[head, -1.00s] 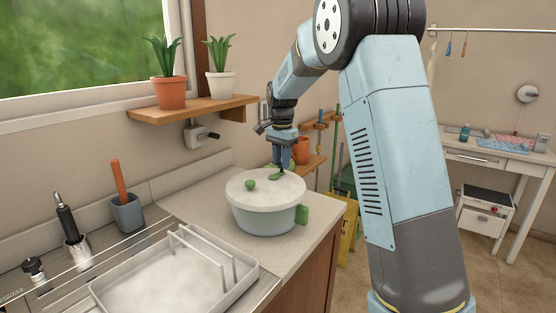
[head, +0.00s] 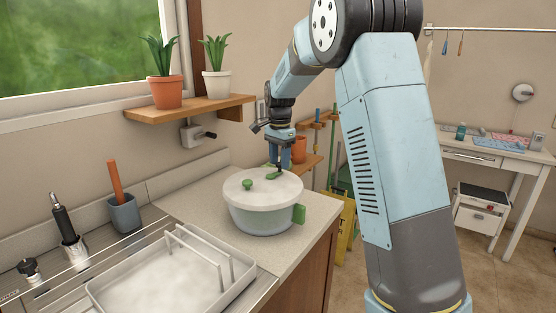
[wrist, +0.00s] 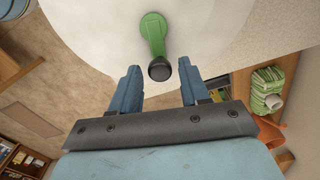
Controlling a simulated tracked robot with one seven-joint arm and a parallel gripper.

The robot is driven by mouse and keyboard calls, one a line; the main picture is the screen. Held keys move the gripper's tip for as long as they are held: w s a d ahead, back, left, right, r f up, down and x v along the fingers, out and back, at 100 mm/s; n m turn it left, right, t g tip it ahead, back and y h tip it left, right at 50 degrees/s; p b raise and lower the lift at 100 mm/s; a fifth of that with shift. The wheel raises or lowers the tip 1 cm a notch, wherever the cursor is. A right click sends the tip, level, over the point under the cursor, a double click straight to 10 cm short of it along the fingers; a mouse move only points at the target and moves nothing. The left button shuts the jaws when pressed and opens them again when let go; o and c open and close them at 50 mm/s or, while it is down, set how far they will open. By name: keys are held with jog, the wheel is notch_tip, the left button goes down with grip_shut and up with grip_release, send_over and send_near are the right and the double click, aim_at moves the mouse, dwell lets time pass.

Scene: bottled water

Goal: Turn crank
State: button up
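The green crank (head: 272,175) is on the lid's back right side. In the wrist view the crank (wrist: 153,32) ends in a dark round knob (wrist: 160,69). My gripper (head: 281,164) is over the crank end, pointing down. In the wrist view my gripper (wrist: 160,72) is open, its two blue fingers apart on either side of the knob. I cannot tell whether either finger touches it.
A white dish tray (head: 165,280) stands at the front left of the counter (head: 195,205). A grey cup (head: 125,214) stands behind it. A shelf (head: 190,106) with two potted plants is above. A white desk (head: 470,155) is at the far right.

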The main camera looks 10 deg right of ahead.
aim_at(280, 163)
jog(key=shift+o, duration=0.6)
notch_tip(280, 163, up, 14)
jog(key=shift+f, duration=0.15)
dwell(0.3)
